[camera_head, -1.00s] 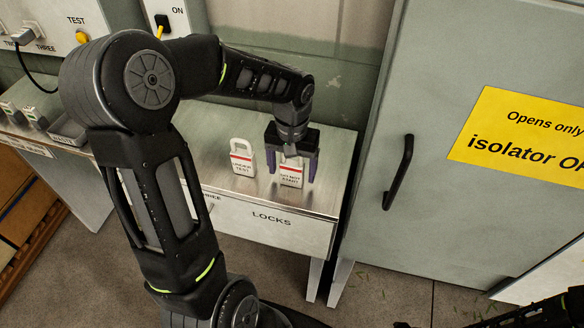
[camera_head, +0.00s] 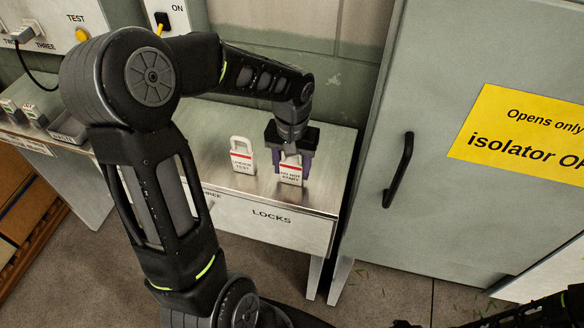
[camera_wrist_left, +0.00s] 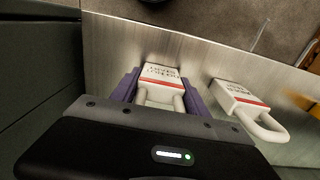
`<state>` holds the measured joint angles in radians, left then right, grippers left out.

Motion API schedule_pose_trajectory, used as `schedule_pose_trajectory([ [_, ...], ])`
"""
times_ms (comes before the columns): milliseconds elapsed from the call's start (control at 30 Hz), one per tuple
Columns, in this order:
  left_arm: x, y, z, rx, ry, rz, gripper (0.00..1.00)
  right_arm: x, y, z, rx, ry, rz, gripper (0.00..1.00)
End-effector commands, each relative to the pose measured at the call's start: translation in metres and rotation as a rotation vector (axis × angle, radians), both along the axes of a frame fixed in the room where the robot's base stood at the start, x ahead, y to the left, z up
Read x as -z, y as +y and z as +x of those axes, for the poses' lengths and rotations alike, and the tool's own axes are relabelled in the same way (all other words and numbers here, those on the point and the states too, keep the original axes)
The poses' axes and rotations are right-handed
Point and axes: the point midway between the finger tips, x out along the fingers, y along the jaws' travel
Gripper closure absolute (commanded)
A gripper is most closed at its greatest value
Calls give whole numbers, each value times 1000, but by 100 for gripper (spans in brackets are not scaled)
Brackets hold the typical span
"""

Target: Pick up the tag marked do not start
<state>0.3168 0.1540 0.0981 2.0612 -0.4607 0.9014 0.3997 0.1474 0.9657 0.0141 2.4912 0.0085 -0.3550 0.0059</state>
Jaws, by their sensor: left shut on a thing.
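The white tag marked DO NOT START (camera_head: 291,173), with a red stripe, stands on the metal bench top near its front edge. My left gripper (camera_head: 291,166) comes down on it from above and is shut on it, one purple finger on each side. In the left wrist view the tag (camera_wrist_left: 160,78) sits between the two purple fingers, its shackle toward the palm. A second white tag marked UNDER TEST (camera_head: 242,158) stands just to the left, apart from the gripper; it also shows in the left wrist view (camera_wrist_left: 240,98). My right gripper is not clearly seen.
The bench (camera_head: 225,190) has a front panel labelled LOCKS. A grey cabinet (camera_head: 440,220) with a black handle (camera_head: 400,172) and yellow sign (camera_head: 525,135) stands close on the right. A wall panel with an ON switch (camera_head: 163,22) is behind.

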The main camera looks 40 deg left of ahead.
Motion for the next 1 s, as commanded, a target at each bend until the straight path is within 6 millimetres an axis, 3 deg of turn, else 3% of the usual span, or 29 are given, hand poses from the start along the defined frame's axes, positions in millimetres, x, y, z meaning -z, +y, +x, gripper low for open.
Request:
schedule_pose_trajectory([
  [467, 0, 0, 0, 0, 0, 0, 91, 0, 0, 0, 0, 0, 0, 100],
  [767, -4, 0, 1, -1, -3, 0, 91, 1, 0, 0, 0, 0, 0, 100],
  [1000, -37, 0, 2, -1, -7, 1, 91, 6, 0, 1, 0, -3, 2, 100],
])
